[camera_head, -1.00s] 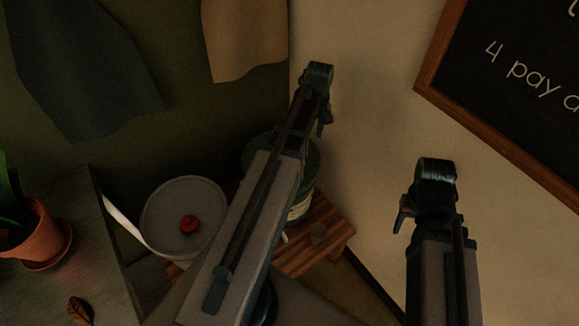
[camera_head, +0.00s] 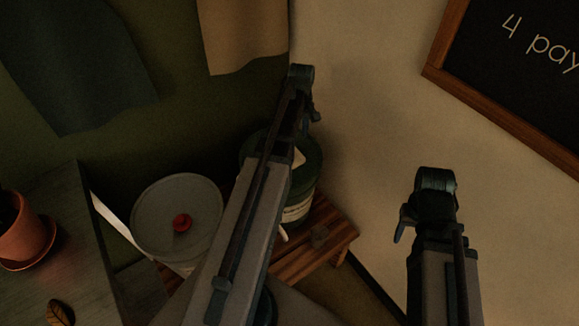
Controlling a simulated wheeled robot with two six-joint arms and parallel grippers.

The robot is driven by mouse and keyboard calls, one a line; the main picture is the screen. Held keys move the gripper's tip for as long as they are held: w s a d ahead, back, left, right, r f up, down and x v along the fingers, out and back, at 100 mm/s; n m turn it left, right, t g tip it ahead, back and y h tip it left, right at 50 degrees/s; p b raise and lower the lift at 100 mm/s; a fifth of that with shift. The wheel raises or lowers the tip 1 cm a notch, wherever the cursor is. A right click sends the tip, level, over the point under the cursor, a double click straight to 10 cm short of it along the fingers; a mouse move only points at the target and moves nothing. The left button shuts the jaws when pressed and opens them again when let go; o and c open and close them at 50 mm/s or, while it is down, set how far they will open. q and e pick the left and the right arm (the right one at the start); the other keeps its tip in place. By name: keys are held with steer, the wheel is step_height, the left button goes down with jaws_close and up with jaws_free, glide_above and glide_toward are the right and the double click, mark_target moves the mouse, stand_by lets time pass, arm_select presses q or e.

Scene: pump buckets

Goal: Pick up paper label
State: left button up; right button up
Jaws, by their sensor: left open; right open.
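A dark green bucket (camera_head: 312,180) stands on a wooden slatted bench, partly hidden behind my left arm. A pale patch (camera_head: 299,157), perhaps paper, shows on its top beside that arm. A pale printed band (camera_head: 298,211) shows on its side. I cannot tell which of these is the paper label. My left gripper (camera_head: 314,117) is open, above and in front of the bucket in the picture, apart from the pale patch. My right gripper (camera_head: 402,226) is open at the right, in front of the beige wall. Neither visibly holds anything.
A potted plant (camera_head: 27,235) and a leaf (camera_head: 58,313) are on the left surface. A chalkboard (camera_head: 432,70) hangs at right.

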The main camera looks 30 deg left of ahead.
mark_target(299, 159)
arm_select(q)
steer(key=shift+f+b, duration=0.7)
steer(key=shift+f, duration=0.55)
arm_select(e)
steer(key=shift+f, duration=1.25)
arm_select(q)
steer(key=f+b, duration=0.5)
steer(key=shift+d+f, duration=0.15)
steer(key=shift+d, duration=0.05)
arm_select(e)
step_height(299, 159, down, 5)
steer(key=shift+f, duration=0.1)
arm_select(q)
jaws_close()
